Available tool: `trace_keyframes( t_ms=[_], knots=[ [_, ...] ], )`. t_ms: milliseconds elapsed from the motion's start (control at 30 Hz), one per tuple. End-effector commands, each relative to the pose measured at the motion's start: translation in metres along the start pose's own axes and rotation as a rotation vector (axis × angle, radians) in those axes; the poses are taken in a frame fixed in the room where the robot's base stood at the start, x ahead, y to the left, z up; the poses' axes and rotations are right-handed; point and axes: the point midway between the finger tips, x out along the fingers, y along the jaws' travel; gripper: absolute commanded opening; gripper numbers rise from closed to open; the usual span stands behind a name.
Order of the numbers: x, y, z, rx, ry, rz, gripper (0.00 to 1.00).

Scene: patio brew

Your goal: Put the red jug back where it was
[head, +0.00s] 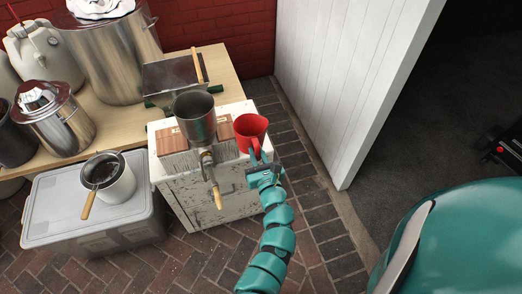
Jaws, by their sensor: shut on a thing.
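The red jug (249,128) is upright at the right side of the white worn cabinet (188,191), its open top facing up. My gripper (258,163) is shut on the red jug from its near side. Part of the jug's lower side is hidden behind my gripper. I cannot tell whether the jug's base touches the cabinet top or is just above it.
A metal grain mill (195,117) with a wooden-handled crank stands close left of the jug on a wooden block. A wooden table (222,66) with pots is behind. A white door (345,70) stands right.

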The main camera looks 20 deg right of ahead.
Motion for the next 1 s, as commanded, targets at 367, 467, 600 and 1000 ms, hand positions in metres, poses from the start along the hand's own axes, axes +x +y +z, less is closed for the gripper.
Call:
trace_keyframes(
  t_ms=[367, 467, 600, 1000],
  knots=[
    [0.057, -0.03, -0.042, -0.006, -0.001, -0.001, 0.0],
    [0.068, -0.033, -0.058, -0.003, -0.002, 0.004, 0.0],
    [0.078, -0.039, -0.072, -0.002, -0.001, 0.001, 0.0],
    [0.086, -0.042, -0.108, -0.001, -0.001, 0.002, 0.0]
  ],
)
